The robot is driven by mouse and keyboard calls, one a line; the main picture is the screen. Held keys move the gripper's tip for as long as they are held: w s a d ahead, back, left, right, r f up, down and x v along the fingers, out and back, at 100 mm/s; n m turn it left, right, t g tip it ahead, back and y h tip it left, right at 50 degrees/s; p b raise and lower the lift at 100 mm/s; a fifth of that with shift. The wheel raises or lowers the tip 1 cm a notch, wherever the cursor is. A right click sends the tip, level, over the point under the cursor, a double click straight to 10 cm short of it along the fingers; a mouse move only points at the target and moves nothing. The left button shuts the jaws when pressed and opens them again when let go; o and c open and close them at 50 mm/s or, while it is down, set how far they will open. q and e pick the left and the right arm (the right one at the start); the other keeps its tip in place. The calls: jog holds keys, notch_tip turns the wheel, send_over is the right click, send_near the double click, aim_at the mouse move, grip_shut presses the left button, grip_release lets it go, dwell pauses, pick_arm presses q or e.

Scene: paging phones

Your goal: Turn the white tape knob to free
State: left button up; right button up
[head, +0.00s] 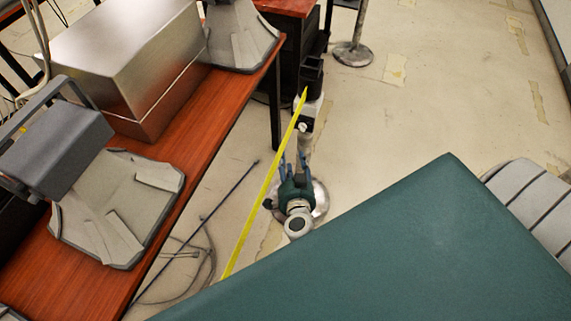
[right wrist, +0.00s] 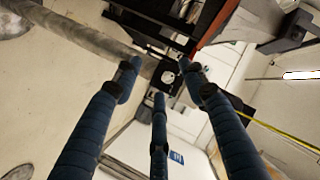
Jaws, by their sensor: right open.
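The white tape knob (head: 303,127) is small and sits on a dark part just below a white block (head: 308,110) on a post. It also shows in the right wrist view as a small white disc (right wrist: 168,77) on a black face. I cannot read its setting. Yellow tape (head: 262,190) runs taut from the post's top toward the lower left. My right gripper (head: 291,160) is just below the knob in the head view, with its blue fingers toward it. In the right wrist view its fingers (right wrist: 160,85) are spread, empty and apart from the knob. My left gripper is not in view.
A wooden table (head: 215,110) stands on the left, with a metal box (head: 125,60) and a grey device (head: 60,150) on it. A dark rod (head: 215,205) and cables lie below the tape. Another post base (head: 353,54) stands behind.

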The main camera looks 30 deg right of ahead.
pick_arm(q)
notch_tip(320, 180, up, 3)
jog(key=p, duration=0.3)
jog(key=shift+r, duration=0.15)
pick_arm(e)
jog(key=s+a+f+n+g+y, duration=0.2)
jog(key=s+a+f+n+y, duration=0.1)
jog(key=s+a+f+n, duration=0.2)
jog(key=s+a+f+n+g+y, duration=0.2)
jog(key=s+a+f+n+y, duration=0.2)
jog(key=s+f, duration=0.6)
notch_tip(320, 180, down, 4)
jog(key=shift+s+a+r+n, duration=0.1)
jog(key=shift+s+a+n, duration=0.05)
jog(key=shift+a+n, duration=0.6)
jog(key=shift+a+m, duration=0.1)
jog(key=shift+m, duration=0.15)
